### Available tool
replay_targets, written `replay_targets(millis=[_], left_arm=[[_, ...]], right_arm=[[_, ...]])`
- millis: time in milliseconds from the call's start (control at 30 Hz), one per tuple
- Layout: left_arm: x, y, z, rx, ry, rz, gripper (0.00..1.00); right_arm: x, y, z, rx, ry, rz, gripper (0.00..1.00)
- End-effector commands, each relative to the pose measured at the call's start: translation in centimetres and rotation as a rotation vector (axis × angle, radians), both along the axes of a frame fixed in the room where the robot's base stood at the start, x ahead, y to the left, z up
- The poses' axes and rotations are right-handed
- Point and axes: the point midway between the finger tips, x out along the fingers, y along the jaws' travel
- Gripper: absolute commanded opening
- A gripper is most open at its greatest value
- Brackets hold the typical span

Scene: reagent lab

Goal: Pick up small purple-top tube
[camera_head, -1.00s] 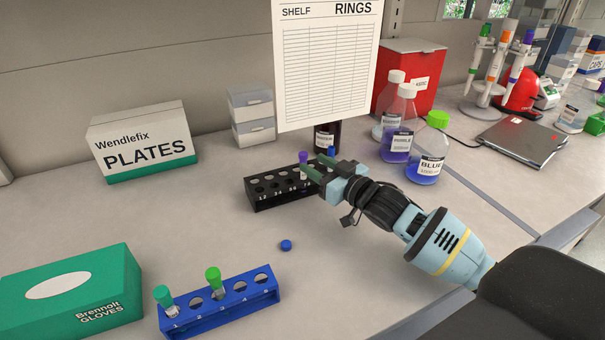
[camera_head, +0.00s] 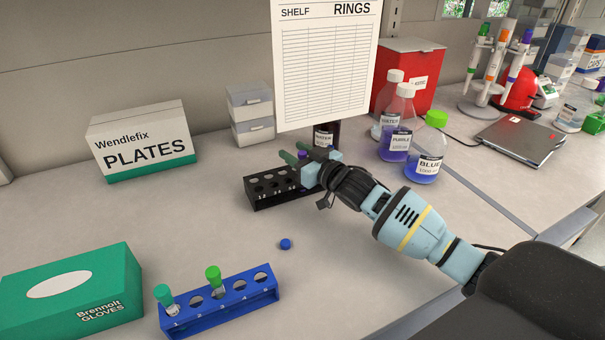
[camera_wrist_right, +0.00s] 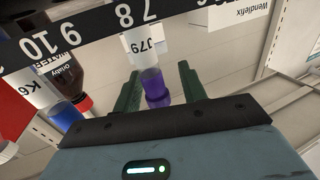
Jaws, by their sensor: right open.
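The small purple-top tube (camera_head: 302,154) stands in the black rack (camera_head: 262,203), its cap mostly hidden by my right gripper (camera_head: 294,152) in the head view. In the right wrist view, the purple cap (camera_wrist_right: 155,88) sits between the two green fingers of my right gripper (camera_wrist_right: 158,82), with a gap visible beside it. The gripper is open, and its fingers straddle the cap. The tube's white label shows above the cap in that view. My left gripper is not in view.
A blue-capped tube (camera_wrist_right: 66,115) and a brown bottle (camera_wrist_right: 66,75) are close beside the gripper. A blue rack (camera_head: 225,304) with green-capped tubes and a loose blue cap (camera_head: 286,244) lie nearer. Solution bottles (camera_head: 397,138) stand right.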

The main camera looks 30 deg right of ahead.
Motion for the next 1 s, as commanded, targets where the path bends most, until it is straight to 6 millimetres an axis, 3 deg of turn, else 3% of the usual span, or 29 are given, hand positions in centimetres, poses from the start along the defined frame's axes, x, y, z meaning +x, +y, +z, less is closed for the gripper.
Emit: replay_targets(millis=[133,433,800,1000], left_arm=[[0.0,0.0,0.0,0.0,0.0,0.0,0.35],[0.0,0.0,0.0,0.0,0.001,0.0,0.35],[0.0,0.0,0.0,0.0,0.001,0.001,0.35],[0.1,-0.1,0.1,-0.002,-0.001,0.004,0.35]], right_arm=[[0.0,0.0,0.0,0.0,0.0,0.0,0.39],[0.0,0.0,0.0,0.0,0.0,0.0,0.0],[0.0,0.0,0.2,-0.001,-0.001,0.0,0.0],[0.0,0.0,1.5,0.0,-0.005,0.001,0.0]])
